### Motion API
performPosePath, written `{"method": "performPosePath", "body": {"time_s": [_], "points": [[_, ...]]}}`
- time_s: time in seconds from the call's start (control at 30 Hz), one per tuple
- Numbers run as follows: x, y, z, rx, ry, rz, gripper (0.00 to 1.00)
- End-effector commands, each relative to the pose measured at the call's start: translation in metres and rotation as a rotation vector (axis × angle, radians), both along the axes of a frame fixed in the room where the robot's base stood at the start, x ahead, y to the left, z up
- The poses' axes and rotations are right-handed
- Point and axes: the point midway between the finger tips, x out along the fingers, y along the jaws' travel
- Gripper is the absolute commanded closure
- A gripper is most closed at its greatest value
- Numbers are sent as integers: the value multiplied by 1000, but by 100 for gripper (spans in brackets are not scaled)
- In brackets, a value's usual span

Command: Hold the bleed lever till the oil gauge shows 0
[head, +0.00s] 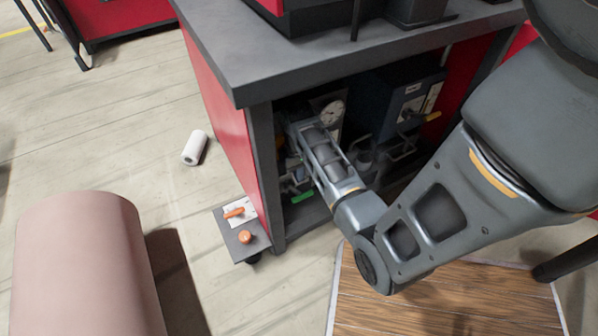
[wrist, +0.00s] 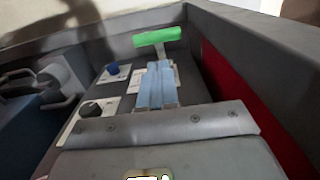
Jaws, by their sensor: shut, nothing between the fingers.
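My gripper (wrist: 158,68) is shut and empty inside the cabinet under the bench; its fingers show pale blue in the wrist view. A green bar (wrist: 157,37), like a lever handle, lies just beyond the fingertips. I cannot tell whether they touch. The green bar also shows low in the cabinet in the head view (head: 302,196). I cannot read its label, so I cannot confirm that it is the bleed lever. A round white gauge (head: 332,113) is in the cabinet behind my arm; its reading is too small to tell. My fingertips are hidden in the head view.
The grey bench top (head: 300,50) overhangs the cabinet; a red wall (wrist: 235,85) is close on the right. Outside, a small panel (head: 228,225) carries an orange handle and knob.

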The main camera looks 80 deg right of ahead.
Motion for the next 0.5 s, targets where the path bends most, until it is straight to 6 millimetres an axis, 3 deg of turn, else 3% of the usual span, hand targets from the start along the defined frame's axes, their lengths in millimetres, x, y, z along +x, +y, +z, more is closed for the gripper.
{"method": "performPosePath", "body": {"time_s": [0.03,0.2,0.5], "points": [[-1,0,-14,2,1,-1,100],[-1,1,-41,1,1,-1,100],[-1,1,-60,-1,-1,0,100]]}}
